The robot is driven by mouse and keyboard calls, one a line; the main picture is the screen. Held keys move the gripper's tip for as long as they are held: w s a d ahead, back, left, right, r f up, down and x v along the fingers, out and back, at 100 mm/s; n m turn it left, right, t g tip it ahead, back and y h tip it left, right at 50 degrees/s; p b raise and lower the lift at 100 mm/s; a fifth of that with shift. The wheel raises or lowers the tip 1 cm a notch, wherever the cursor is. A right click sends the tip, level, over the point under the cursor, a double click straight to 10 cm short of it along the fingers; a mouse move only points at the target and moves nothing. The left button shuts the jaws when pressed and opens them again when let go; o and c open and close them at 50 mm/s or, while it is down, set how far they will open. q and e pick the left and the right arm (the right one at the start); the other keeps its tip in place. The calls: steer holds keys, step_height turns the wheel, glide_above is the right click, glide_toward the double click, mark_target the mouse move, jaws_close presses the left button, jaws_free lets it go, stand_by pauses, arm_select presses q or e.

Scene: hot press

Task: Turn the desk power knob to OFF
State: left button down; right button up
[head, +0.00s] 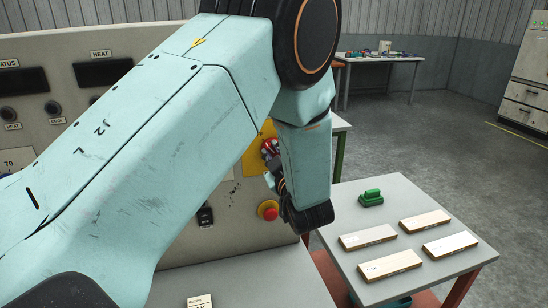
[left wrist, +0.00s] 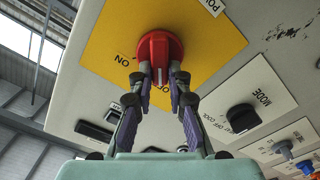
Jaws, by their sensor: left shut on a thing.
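The red power knob (left wrist: 160,48) sits on a yellow plate (left wrist: 208,38) on the panel, and fills the top middle of the left wrist view. My left gripper (left wrist: 160,78) is shut on the knob's raised grip, one finger on each side. An ON label shows left of the knob; another label below it is partly hidden by the fingers. In the head view the red knob (head: 269,146) and yellow plate (head: 252,162) show only in part behind my left arm, with the left gripper (head: 271,160) at the knob. My right gripper is not in view.
A red push button (head: 268,210) stands below the yellow plate, near my left wrist. A black MODE knob (left wrist: 243,118) is on the same panel. At right, a table (head: 345,205) holds several pale blocks and a green object (head: 371,198). Open floor lies beyond.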

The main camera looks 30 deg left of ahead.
arm_select(q)
steer(key=shift+n, duration=0.3)
steer(key=c, duration=1.3)
jaws_free()
steer(key=shift+s, duration=0.1)
steer(key=shift+r, duration=0.1)
step_height(320, 180, up, 10)
steer(key=shift+f, duration=0.1)
